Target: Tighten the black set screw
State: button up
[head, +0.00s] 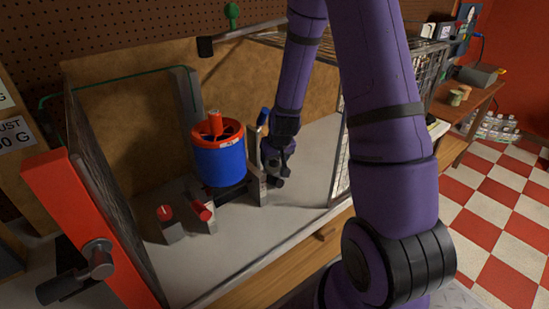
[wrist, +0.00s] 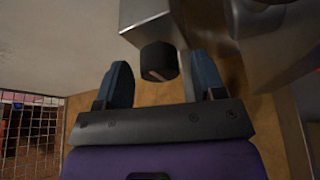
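The black set screw (wrist: 158,60) is a short dark cylinder with a pale line on its end face. It sits at the end of a grey metal block (wrist: 150,14) in the wrist view. My gripper (wrist: 161,72) is open, with one blue-grey finger on each side of the screw and gaps showing between. How deep the fingertips reach along the screw I cannot tell. In the head view my gripper (head: 276,166) is low, at the right of the blue ducted rotor (head: 219,164), beside a small grey block (head: 256,190). The arm partly hides this spot.
Two red-ended blocks (head: 166,214) (head: 204,211) stand left of and before the rotor. A blue-topped upright (head: 263,116) stands close behind my gripper. A wire mesh cage (head: 341,150) is to the right. The bench front (head: 230,265) is clear.

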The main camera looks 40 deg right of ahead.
jog(key=v, duration=1)
jog(key=shift+s+r, duration=0.2)
jog(key=shift+r, duration=0.1)
jog(key=shift+a+r, duration=0.1)
dwell(0.5)
jog(key=s+a+r+n, duration=0.1)
jog(key=s+a+r, duration=0.2)
jog(key=r, duration=0.2)
jog(key=s+a+r+y, duration=0.1)
jog(key=s+a+r, duration=0.1)
jog(key=r, duration=0.3)
jog(key=s+a+r+n, duration=0.1)
jog(key=s+a+r, duration=0.2)
jog(key=r, duration=0.2)
jog(key=s+a+r, duration=0.1)
jog(key=s+r, duration=0.3)
jog(key=s, duration=0.3)
jog(key=s+a+r+t, duration=0.1)
jog(key=s+a+r, duration=0.1)
jog(key=s, duration=0.5)
jog(key=shift+s+a+r+n, duration=0.15)
jog(key=shift+a+r+n, duration=0.2)
jog(key=shift+r, duration=0.55)
jog(key=shift+d, duration=0.1)
